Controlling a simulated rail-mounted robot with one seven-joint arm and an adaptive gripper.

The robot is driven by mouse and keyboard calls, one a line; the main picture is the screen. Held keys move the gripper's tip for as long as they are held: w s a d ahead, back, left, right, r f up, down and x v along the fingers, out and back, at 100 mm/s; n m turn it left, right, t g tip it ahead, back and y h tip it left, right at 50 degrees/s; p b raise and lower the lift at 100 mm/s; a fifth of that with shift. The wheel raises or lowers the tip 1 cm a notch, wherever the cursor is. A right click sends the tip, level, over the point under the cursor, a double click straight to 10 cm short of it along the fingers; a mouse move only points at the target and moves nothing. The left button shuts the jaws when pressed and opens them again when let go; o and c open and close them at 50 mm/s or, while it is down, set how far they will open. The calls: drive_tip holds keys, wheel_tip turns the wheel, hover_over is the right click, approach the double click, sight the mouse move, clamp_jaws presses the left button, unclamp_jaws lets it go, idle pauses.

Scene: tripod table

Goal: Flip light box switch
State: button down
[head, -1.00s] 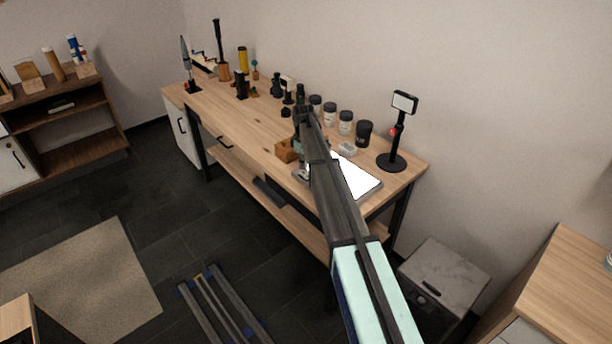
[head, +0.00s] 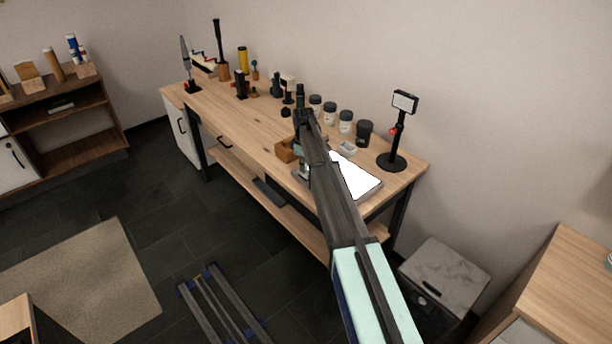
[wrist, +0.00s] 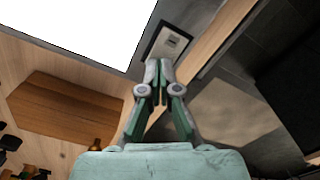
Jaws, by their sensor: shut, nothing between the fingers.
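The light box (head: 357,178) lies flat at the near right end of the workbench, its panel bright white. In the wrist view the light box (wrist: 80,22) fills the upper left. Its small pale switch (wrist: 171,43) sits in the dark grey frame at the panel's corner. My gripper (wrist: 159,68) is shut and empty, its tips just below the switch in the picture. I cannot tell whether they touch it. In the head view my arm covers part of the light box and most of my gripper; the switch is hidden there.
A wooden block (head: 288,149) stands left of the light box on the workbench (head: 235,122). Several jars (head: 346,122) and a black lamp stand (head: 392,160) stand behind it. The floor shows beyond the bench edge. The bench's middle front is clear.

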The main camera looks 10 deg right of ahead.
drive_tip(key=shift+f, duration=0.55)
drive_tip(key=shift+r, duration=0.15)
drive_tip(key=shift+r+p, duration=1.25)
drive_tip(key=shift+r, duration=2.15)
drive_tip(key=s+f+m, duration=0.1)
drive_tip(key=s+f, duration=0.2)
drive_tip(key=s, duration=0.3)
drive_tip(key=s+f+m, duration=0.2)
drive_tip(key=s+f, duration=0.1)
drive_tip(key=s, duration=0.4)
drive_tip(key=s+f+m, duration=0.2)
drive_tip(key=s+f, duration=0.2)
drive_tip(key=s, duration=0.3)
drive_tip(key=shift+s, duration=0.1)
drive_tip(key=s+f+m, duration=0.3)
drive_tip(key=s+m, duration=0.1)
drive_tip(key=s, duration=0.9)
drive_tip(key=s+f+m, duration=0.3)
drive_tip(key=s, duration=0.9)
drive_tip(key=s+f+g+b, duration=0.1)
drive_tip(key=s+f+g, duration=0.2)
drive_tip(key=s+f, duration=0.7)
drive_tip(key=s+f+g+b, duration=0.1)
drive_tip(key=s+f+g, duration=0.2)
drive_tip(key=s+f, duration=0.7)
drive_tip(key=s, duration=0.8)
drive_tip(key=shift+f+g+b, duration=0.3)
drive_tip(key=shift+f+g, duration=0.05)
drive_tip(key=shift+g, duration=0.05)
